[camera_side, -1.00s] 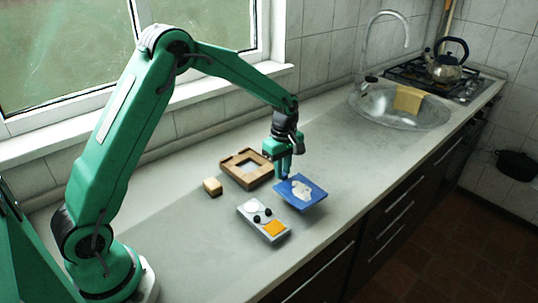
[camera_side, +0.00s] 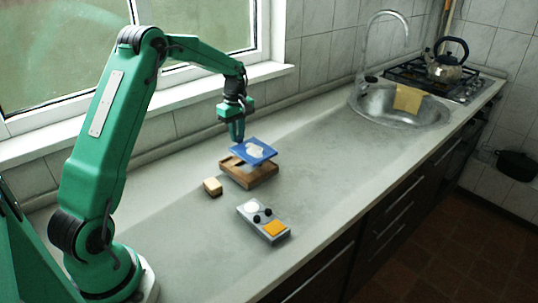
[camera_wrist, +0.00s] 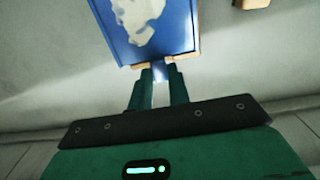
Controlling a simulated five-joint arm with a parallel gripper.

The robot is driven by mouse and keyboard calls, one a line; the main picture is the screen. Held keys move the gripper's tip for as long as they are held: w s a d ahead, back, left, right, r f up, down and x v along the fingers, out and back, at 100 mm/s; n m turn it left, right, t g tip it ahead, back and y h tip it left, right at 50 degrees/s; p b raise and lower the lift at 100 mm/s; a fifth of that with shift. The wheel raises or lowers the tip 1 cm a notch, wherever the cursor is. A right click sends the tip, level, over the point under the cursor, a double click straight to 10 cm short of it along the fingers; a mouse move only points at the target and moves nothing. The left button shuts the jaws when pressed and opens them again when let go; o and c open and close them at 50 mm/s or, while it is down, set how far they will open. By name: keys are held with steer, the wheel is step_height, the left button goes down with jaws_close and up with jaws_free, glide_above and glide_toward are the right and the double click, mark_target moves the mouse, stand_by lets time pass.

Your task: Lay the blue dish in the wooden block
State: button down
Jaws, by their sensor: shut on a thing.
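The blue dish (camera_side: 252,153) is a flat square plate with a pale whitish patch on it. My gripper (camera_side: 237,143) is shut on the dish's edge nearest the window and holds it over the wooden block (camera_side: 251,179). The block is a square wooden frame, and the dish hides much of its recess in the side view. In the wrist view the dish (camera_wrist: 150,28) spreads ahead of my gripper (camera_wrist: 156,75). Parts of the wooden block's rim show at the dish's edges there. Whether the dish touches the block I cannot tell.
A small wooden cube (camera_side: 212,187) lies left of the block. The counter to the right is clear up to the sink (camera_side: 400,105), with a kettle (camera_side: 446,62) beyond.

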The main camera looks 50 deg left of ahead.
steer(key=shift+s+a+r, duration=0.1)
steer(key=shift+s+a, duration=0.05)
steer(key=shift+a, duration=0.3)
steer(key=shift+s+a+r, duration=0.1)
steer(key=shift+a, duration=0.35)
steer(key=shift+f, duration=0.2)
steer(key=shift+f, duration=1.95)
steer(key=shift+f, duration=0.9)
steer(key=c, duration=1.3)
jaws_free()
steer(key=shift+o, duration=0.2)
steer(key=shift+r, duration=0.1)
